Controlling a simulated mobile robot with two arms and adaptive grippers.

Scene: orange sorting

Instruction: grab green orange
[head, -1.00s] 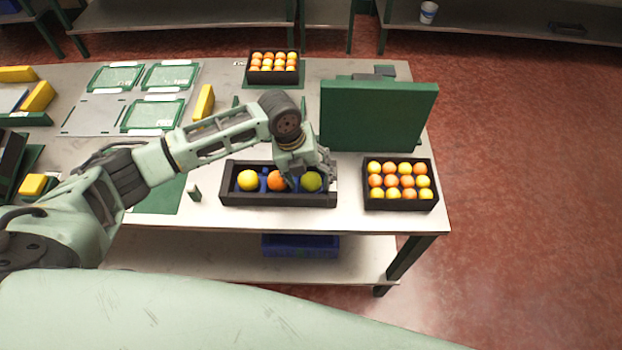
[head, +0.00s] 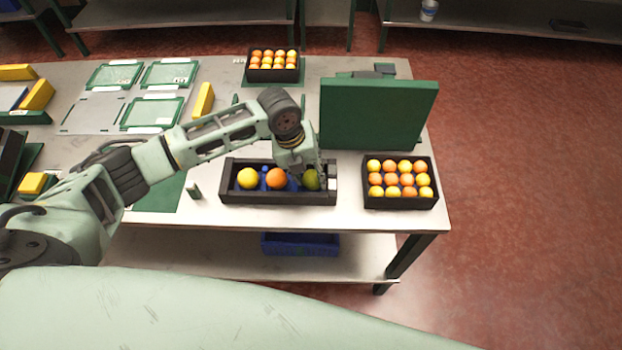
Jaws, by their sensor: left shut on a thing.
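The green orange (head: 311,180) is at the right end of a long black tray (head: 278,199) on the table. An orange fruit (head: 276,178) sits in the middle of the tray and a yellow one (head: 248,179) at its left. My left gripper (head: 313,172) reaches down over the right end of the tray and is shut on the green orange. The fingers partly cover the fruit's top and side. My right gripper is not in view.
A black crate of yellow and orange fruit (head: 400,204) stands right of the tray, near the table edge. A green upright panel (head: 376,116) stands behind. Another full crate (head: 273,76) is at the back. A blue bin (head: 300,245) is below.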

